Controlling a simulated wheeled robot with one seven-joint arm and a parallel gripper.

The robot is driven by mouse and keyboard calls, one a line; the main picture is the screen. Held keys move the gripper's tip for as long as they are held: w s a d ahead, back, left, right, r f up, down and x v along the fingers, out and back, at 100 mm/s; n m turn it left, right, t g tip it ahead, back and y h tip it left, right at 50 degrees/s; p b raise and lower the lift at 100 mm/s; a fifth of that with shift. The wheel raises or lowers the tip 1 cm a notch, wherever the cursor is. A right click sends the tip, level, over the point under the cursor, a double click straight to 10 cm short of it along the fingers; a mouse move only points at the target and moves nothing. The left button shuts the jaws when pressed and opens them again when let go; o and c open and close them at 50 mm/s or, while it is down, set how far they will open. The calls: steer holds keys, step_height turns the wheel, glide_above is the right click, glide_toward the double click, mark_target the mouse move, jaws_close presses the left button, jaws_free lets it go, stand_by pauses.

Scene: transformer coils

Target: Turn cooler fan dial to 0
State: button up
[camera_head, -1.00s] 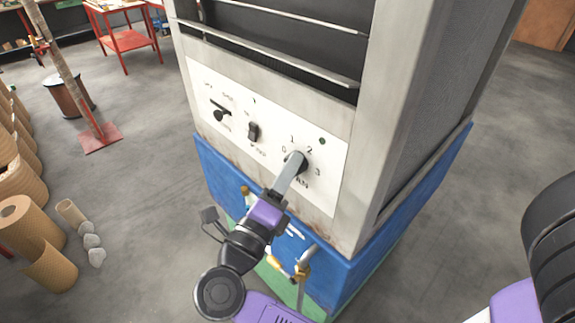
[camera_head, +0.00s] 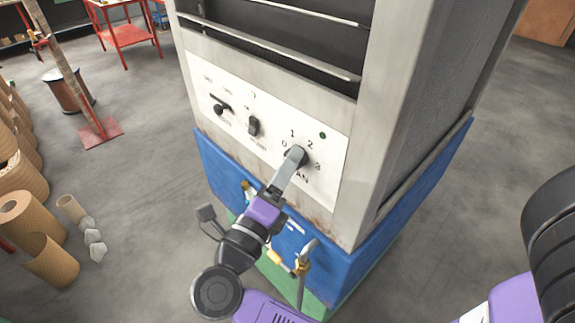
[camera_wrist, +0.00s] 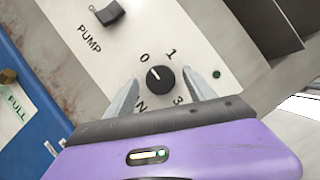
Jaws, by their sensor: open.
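The fan dial (camera_wrist: 160,80) is a round black knob on the cooler's white panel (camera_wrist: 115,62). In the wrist view its white mark points up and left, towards the 0. The digits 0, 1 and 3 show around it; the 2 does not show there. My gripper (camera_wrist: 162,92) is open, with one grey finger on each side of the dial and a visible gap to each. In the head view my gripper (camera_head: 293,160) is at the dial, which it mostly hides. The digits 0, 1, 2 and 3 show around it there.
A black pump switch (camera_head: 253,126) and another black lever (camera_head: 221,108) sit left of the dial. A small green light (camera_head: 322,135) is at the upper right. A blue base (camera_head: 228,172) with a pipe and tap (camera_head: 303,265) lies below the panel.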

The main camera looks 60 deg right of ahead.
steer(key=a+f+b, duration=0.1)
steer(key=a, duration=0.5)
steer(key=shift+s+a, duration=0.25)
steer(key=shift+a, duration=0.15)
steer(key=w+a+r+n+t+h, duration=0.1)
steer(key=a+r+n+t+h, duration=0.15)
steer(key=r+t, duration=0.2)
steer(key=w+a+r+n+t+h, duration=0.1)
steer(key=w+a+r+n+t, duration=0.15)
steer(key=r+t, duration=0.2)
steer(key=s+a+n+t+y, duration=0.2)
steer(key=a+n+t+y, duration=0.1)
steer(key=n+t+y, duration=0.65)
steer(key=s+a+n+t+y, duration=0.1)
steer(key=a+n+t+y, duration=0.35)
steer(key=n, duration=0.75)
steer(key=s+a+f+n+g+y, duration=0.1)
steer(key=s+f+n+g+y, duration=0.4)
steer(key=f+n+y, duration=0.65)
steer(key=s+d+f+n+g+h, duration=0.1)
steer(key=s+f+g, duration=0.1)
steer(key=s+f, duration=0.2)
steer(key=s+d+f+n+g+h, duration=0.1)
steer(key=s+f, duration=0.3)
steer(key=s, duration=0.5)
steer(key=shift+d+f+g, duration=0.3)
steer(key=shift+f+g, duration=0.1)
steer(key=shift+g, duration=0.4)
